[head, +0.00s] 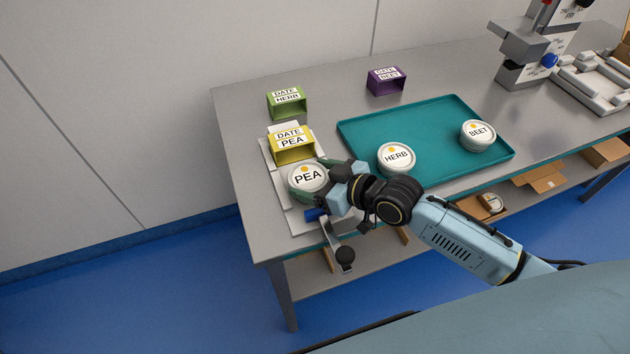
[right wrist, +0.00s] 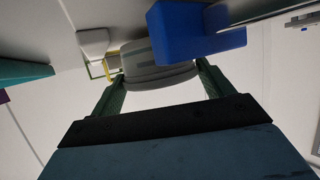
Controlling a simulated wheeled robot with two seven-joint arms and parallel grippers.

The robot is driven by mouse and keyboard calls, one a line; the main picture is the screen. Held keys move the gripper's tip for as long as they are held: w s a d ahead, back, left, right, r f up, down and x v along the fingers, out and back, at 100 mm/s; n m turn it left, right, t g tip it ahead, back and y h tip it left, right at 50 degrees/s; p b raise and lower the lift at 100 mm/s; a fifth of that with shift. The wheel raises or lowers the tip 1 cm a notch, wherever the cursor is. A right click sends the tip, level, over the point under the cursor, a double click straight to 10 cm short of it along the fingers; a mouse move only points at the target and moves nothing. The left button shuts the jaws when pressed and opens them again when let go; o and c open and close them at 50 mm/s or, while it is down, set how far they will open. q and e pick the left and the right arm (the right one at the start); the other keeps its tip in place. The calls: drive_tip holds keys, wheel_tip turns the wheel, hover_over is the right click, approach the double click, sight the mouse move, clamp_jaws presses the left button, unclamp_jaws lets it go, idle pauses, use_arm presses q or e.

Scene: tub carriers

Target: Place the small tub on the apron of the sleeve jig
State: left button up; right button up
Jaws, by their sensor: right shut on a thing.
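A small white tub with a PEA lid (head: 307,177) is between the green fingers of my right gripper (head: 318,178), which is shut on it. The tub also shows from its side in the right wrist view (right wrist: 158,72). It is at the apron of the pale grey sleeve jig (head: 299,222), just in front of the yellow DATE PEA sleeve (head: 293,150). I cannot tell whether it touches the apron. The jig has a blue block (head: 315,214), large in the right wrist view (right wrist: 195,32), and a lever with a black knob (head: 345,258). My left gripper is not in view.
A teal tray (head: 350,135) holds a HERB tub (head: 396,158) and a BEET tub (head: 478,135). A green sleeve (head: 287,102) and a purple sleeve (head: 386,81) stand behind. A grey machine (head: 525,50) is at the far right. Bare tabletop lies between the sleeves.

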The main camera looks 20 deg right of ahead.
drive_tip(key=shift+f, duration=0.3)
drive_tip(key=o, duration=1.1)
drive_tip(key=shift+f, duration=0.15)
drive_tip(key=shift+c, duration=0.2)
drive_tip(key=p+v, duration=0.1)
drive_tip(key=v, duration=1.1)
